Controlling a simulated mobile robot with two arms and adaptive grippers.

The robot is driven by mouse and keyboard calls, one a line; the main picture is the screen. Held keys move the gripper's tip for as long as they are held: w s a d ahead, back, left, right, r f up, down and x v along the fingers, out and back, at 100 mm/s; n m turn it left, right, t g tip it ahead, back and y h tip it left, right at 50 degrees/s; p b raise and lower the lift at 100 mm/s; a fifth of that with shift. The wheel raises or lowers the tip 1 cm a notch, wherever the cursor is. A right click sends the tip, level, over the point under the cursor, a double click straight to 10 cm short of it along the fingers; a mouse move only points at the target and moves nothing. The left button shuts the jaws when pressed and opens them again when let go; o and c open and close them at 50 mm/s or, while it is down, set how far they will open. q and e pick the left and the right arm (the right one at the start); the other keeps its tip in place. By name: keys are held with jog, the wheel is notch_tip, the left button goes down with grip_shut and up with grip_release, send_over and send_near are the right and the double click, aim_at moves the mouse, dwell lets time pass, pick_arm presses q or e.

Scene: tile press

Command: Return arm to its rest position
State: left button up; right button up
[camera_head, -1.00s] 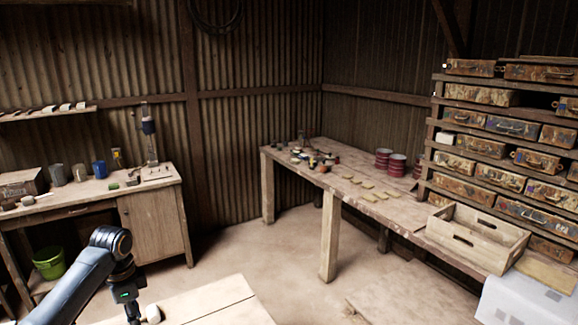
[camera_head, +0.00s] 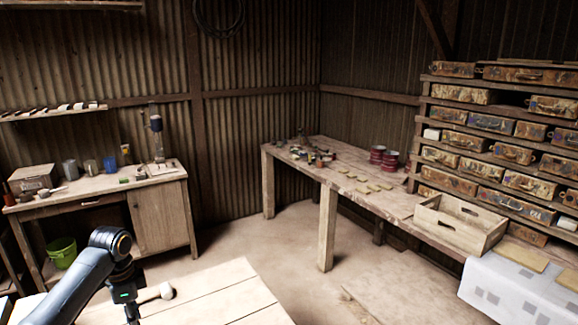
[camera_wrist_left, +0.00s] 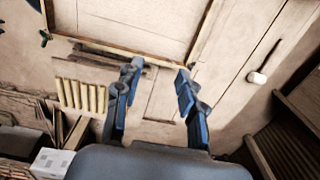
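My left arm comes in at the lower left of the head view, bent at the elbow, with its wrist pointing down. The fingers are cut off at the bottom edge of that view. In the left wrist view my left gripper (camera_wrist_left: 157,76) is open, its two blue fingers apart with nothing between them. Below and beyond them are a wooden surface and a framed panel (camera_wrist_left: 130,38). My right arm and right gripper are not in view.
A near wooden table (camera_head: 222,302) carries a white-headed, mallet-like object (camera_head: 166,290) beside my arm. A long bench (camera_head: 328,199) holds small tiles and a wooden crate (camera_head: 462,240). A cabinet bench (camera_head: 160,217) and green bucket (camera_head: 62,252) stand left.

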pick_arm(q)
jog(key=s+d+f+n+t+h, duration=0.1)
jog(key=s+d+f+n+t, duration=0.1)
jog(key=s+d+f, duration=1.45)
jog(key=s+r+n+t, duration=0.1)
jog(key=s+r+n, duration=0.25)
jog(key=s, duration=0.55)
jog(key=s+r+n+t, duration=0.1)
jog(key=s+r+n, duration=0.3)
jog(key=s, duration=0.5)
notch_tip(320, 180, down, 35)
jog(key=s+g+b, duration=0.2)
jog(key=b, duration=0.6)
jog(key=s+a+f+b, duration=0.1)
jog(key=s+f+b, duration=0.2)
jog(key=s+f, duration=0.5)
jog(key=s+a+f+g+y+b, duration=0.1)
jog(key=s+f+b, duration=0.3)
jog(key=s+f, duration=0.4)
notch_tip(320, 180, down, 8)
jog(key=shift+a+r, duration=0.25)
jog(key=shift+a, duration=0.35)
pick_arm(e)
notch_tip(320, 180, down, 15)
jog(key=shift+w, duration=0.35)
